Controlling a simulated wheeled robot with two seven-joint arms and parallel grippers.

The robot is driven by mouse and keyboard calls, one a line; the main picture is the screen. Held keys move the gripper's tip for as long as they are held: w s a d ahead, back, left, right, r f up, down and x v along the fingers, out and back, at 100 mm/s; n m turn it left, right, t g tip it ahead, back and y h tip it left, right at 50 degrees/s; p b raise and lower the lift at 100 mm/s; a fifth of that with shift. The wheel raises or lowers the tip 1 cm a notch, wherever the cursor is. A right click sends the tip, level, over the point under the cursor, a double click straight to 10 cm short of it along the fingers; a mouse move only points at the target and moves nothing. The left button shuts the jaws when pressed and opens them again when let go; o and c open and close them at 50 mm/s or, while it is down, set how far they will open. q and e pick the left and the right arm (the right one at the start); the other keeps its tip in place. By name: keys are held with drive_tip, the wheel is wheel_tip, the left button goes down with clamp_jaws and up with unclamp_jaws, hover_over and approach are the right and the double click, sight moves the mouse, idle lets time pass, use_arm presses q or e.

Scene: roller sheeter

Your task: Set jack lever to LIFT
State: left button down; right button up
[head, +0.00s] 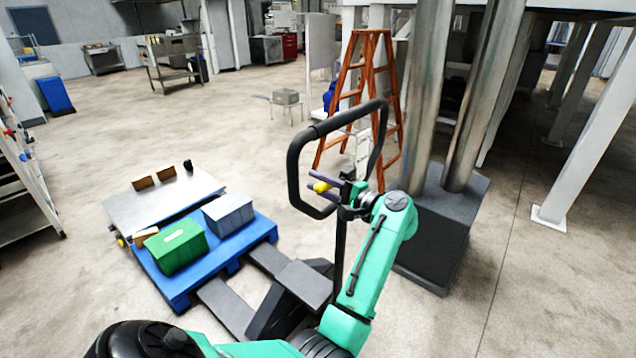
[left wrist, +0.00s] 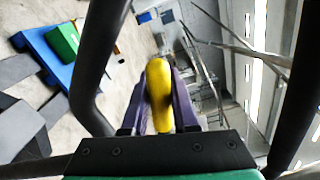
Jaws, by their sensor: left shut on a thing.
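The pallet jack's black loop handle (head: 293,165) stands upright in the middle of the head view. Its yellow jack lever (head: 321,187) sits inside the loop. My left gripper (head: 326,182) reaches into the loop from the right, and its purple fingers are shut on the lever. In the left wrist view the yellow lever (left wrist: 159,95) lies between the two fingers (left wrist: 160,110). The handle's black bars show on both sides there. The lever's setting marks cannot be made out. My right gripper is not in view.
The jack's forks (head: 228,306) run under a blue pallet (head: 182,287) with a green box (head: 176,246) and a grey box (head: 228,214). A steel platform (head: 140,204) stands behind it. An orange ladder (head: 389,100) and steel columns (head: 483,100) stand close behind the handle. The left floor is open.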

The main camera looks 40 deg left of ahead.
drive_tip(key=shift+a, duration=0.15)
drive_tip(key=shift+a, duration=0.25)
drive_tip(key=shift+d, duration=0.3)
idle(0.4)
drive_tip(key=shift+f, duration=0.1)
